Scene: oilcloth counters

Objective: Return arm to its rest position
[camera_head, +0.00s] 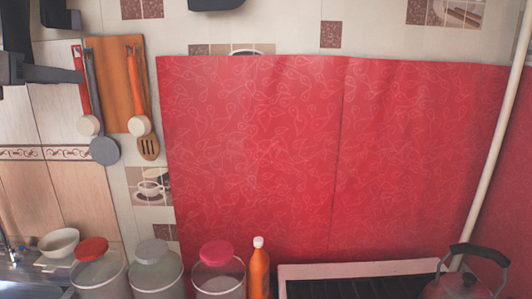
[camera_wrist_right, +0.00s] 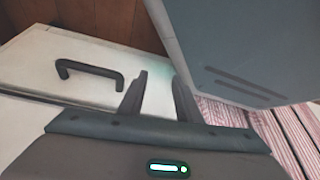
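My left gripper (camera_head: 45,72) shows as dark parts at the upper left edge of the head view, raised in front of the tiled wall. It is cut off by the frame, and I cannot tell how far apart its fingers are. My right gripper (camera_wrist_right: 158,98) shows in the right wrist view with its two dark fingers apart and nothing between them. It is above or near a white panel with a dark handle (camera_wrist_right: 90,70).
A red cloth (camera_head: 260,150) covers the wall. Hanging utensils (camera_head: 104,150) and a wooden board (camera_head: 115,75) are left of it. Below stand jars (camera_head: 155,275), an orange bottle (camera_head: 259,275), a stove (camera_head: 360,269) and a kettle (camera_head: 462,288). Striped cloth (camera_wrist_right: 280,130) lies at right in the wrist view.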

